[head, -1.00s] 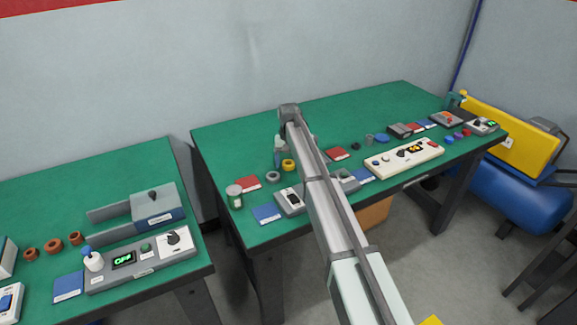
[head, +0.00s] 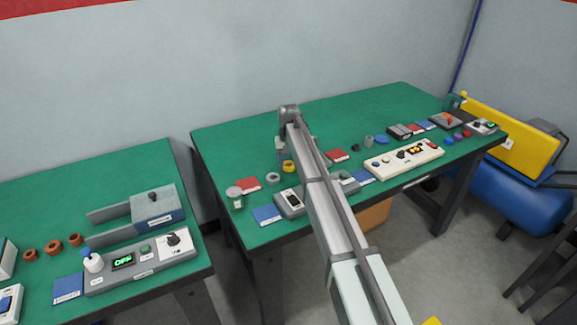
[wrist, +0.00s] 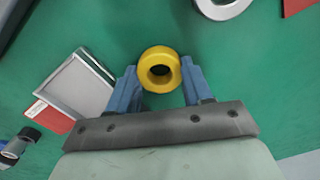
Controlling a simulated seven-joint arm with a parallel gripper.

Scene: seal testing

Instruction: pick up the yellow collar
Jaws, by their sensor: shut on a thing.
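The yellow collar (wrist: 160,69) is a short thick ring with a round hole. In the wrist view it sits between the two blue-grey fingers of my gripper (wrist: 160,82), which are shut on its sides. In the head view the collar (head: 289,167) shows just left of my arm, over the green table. My gripper (head: 284,152) is partly hidden there by my own arm. I cannot tell whether the collar still touches the table.
A grey ring (head: 273,179) lies just left of the collar; part of it also shows in the wrist view (wrist: 222,6). A lidded jar (head: 235,198), a red card (head: 247,184), a blue card (head: 267,215) and a grey switch box (head: 291,201) are close by.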

